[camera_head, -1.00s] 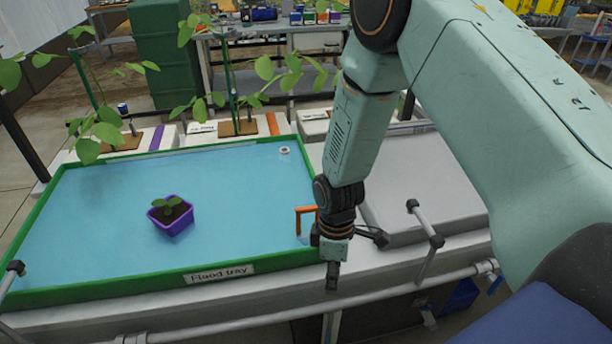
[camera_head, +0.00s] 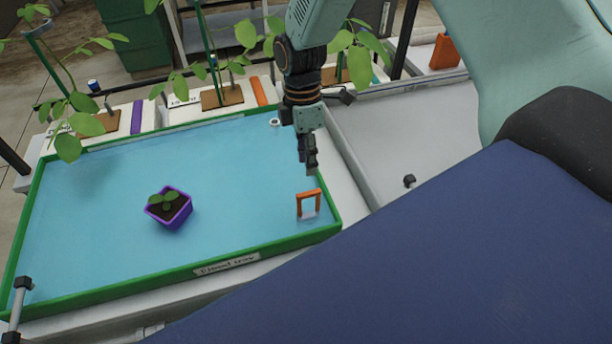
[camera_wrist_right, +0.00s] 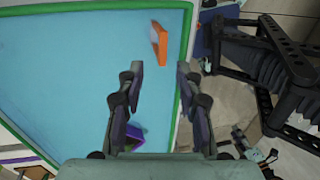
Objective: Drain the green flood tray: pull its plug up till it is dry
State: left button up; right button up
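The green flood tray (camera_head: 95,297), labelled "Flood tray", holds a sheet of blue water. An orange plug handle (camera_head: 308,191) stands upright in its front right corner, on a pale base in the water. My right gripper (camera_head: 311,167) hangs just behind the handle in the head view, apart from it. In the right wrist view, my right gripper's (camera_wrist_right: 160,75) fingers are spread with nothing between them, and the orange handle (camera_wrist_right: 160,45) shows beyond the fingertips. My left gripper is not in view.
A purple pot (camera_head: 170,215) with a seedling stands in the tray; a white round fitting (camera_head: 275,122) is near its back right corner. Tall plants on brown blocks (camera_head: 222,97) line the back. A grey tray (camera_head: 385,125) lies to the right. My dark blue body hides the lower right.

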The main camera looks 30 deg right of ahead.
aim_at(310, 192)
jog(key=f, duration=0.2)
jog(key=s+a+f, duration=0.1)
jog(key=shift+f, duration=0.3)
jog(key=f, duration=0.2)
jog(key=s+d+f, duration=0.1)
jog(key=shift+f, duration=0.3)
jog(key=shift+w+a+f, duration=0.1)
jog(key=shift+a, duration=0.45)
jog(key=shift+d, duration=0.4)
jog(key=c, duration=0.5)
jog(key=shift+a, duration=0.1)
grip_shut()
